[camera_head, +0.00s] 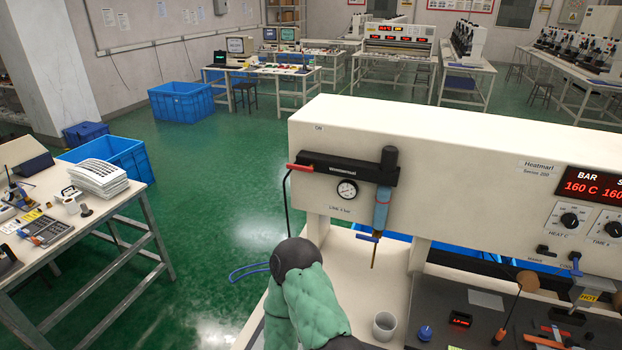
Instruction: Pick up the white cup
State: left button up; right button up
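Only the arm's green links and a dark round joint show. Neither of my grippers is in the picture, so I cannot see their fingers or whether they hold anything.
The cream machine (440,150) overhangs the bench, with a hanging blue-handled tool (382,208) above the cup. A blue knob (425,333) and small tools lie right of the cup. A table (120,205) stands at left, with green floor between.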

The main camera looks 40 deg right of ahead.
aim_at(385, 324)
jog(key=k+l+z, duration=0.15)
jog(key=k+z, duration=0.25)
jog(key=k, duration=0.25)
jog(key=j+z, duration=0.15)
jog(key=z, duration=0.25)
jog(key=i+j+z, duration=0.1)
jog(key=z, duration=0.3)
jog(key=j+z, duration=0.25)
jog(key=z, duration=0.15)
jog(key=i, duration=0.3)
